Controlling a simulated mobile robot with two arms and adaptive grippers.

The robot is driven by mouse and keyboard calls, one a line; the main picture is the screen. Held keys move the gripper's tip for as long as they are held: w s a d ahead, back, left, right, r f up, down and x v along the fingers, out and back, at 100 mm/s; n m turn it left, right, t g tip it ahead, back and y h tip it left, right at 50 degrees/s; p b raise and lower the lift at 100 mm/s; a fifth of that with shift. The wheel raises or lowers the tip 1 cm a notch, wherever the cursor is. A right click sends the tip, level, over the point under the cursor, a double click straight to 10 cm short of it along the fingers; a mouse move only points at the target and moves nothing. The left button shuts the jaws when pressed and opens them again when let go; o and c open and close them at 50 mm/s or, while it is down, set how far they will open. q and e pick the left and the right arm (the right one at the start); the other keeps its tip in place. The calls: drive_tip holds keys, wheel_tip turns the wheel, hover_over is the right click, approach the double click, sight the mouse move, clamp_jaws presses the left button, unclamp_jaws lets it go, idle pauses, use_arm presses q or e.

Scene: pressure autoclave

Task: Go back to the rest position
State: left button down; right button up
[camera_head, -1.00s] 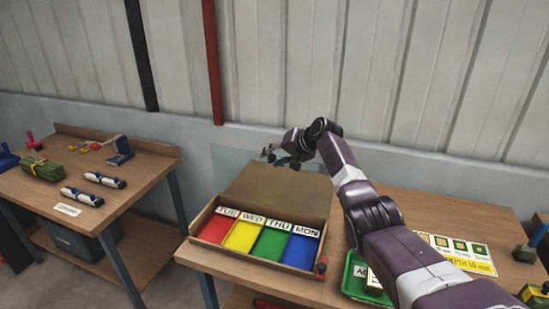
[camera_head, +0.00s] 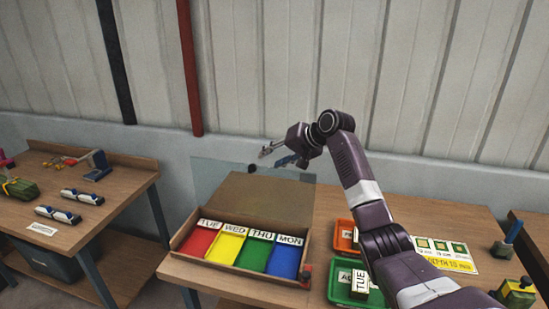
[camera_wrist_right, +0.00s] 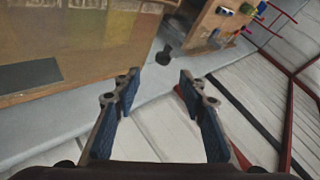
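My right gripper (camera_head: 277,156) is raised in front of the wall, above the back of the middle table. In the right wrist view its two blue-padded fingers (camera_wrist_right: 160,100) are spread apart with nothing between them. My right arm comes in from the lower right in the head view. My left gripper is in neither view.
A wooden box (camera_head: 178,240) with red, yellow, green and blue day-labelled sections stands on the middle table (camera_head: 205,280). A green tray (camera_head: 335,291) and an orange tray (camera_head: 338,241) lie beside it. A clear panel (camera_head: 210,175) stands behind. Another bench (camera_head: 125,185) is at left.

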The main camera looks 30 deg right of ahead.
drive_tip(key=shift+s+r, duration=0.2)
drive_tip(key=shift+s, duration=0.1)
idle(0.4)
